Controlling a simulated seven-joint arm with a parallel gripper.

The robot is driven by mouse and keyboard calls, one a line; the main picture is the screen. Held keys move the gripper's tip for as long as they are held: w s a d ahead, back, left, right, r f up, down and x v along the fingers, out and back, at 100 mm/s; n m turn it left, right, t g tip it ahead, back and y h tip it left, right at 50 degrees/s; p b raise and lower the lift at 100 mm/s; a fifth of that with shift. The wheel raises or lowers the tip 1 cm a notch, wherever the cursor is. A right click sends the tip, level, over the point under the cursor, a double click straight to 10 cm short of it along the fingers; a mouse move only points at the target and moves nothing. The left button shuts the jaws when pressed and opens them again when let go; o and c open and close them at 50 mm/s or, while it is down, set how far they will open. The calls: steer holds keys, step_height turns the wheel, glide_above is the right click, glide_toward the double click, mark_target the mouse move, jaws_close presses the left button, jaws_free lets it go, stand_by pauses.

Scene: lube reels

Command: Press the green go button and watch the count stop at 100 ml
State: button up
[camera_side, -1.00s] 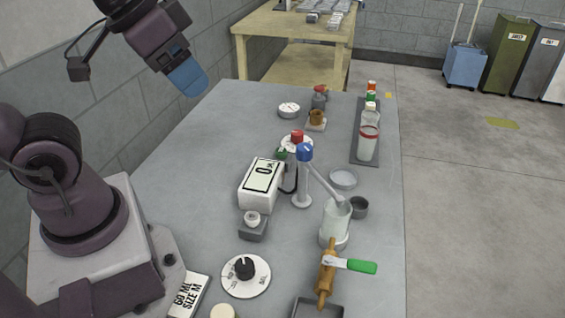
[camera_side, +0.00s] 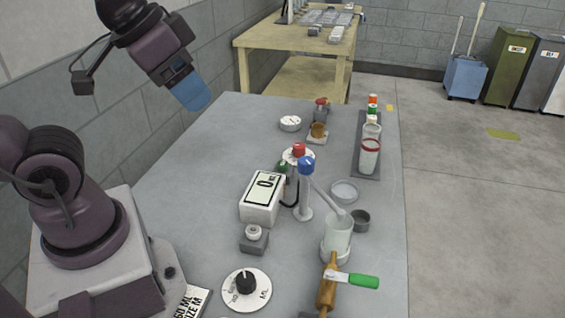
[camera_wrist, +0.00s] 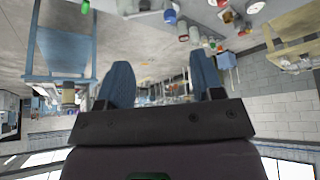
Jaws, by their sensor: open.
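A white counter box (camera_side: 262,208) stands mid-table in the side view. Its display (camera_side: 265,187) reads 0, with small lettering beside it. A small green part (camera_side: 283,167) shows just behind the box, mostly hidden; I cannot tell whether it is the go button. A blue-capped dispenser (camera_side: 303,195) stands to the right, its spout reaching down to a clear cup (camera_side: 338,233). My gripper (camera_side: 195,94) is high above the table's far left part, well away from the box. In the wrist view its blue fingers (camera_wrist: 162,82) are apart with nothing between them.
A grey block with a white knob (camera_side: 254,237) and a round dial (camera_side: 246,289) lie in front of the box. A green-handled tool (camera_side: 350,281) lies at the front right. Bottles stand on a dark strip (camera_side: 367,170) at the right edge. The table's left side is clear.

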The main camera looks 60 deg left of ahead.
jaws_close()
stand_by(1.5)
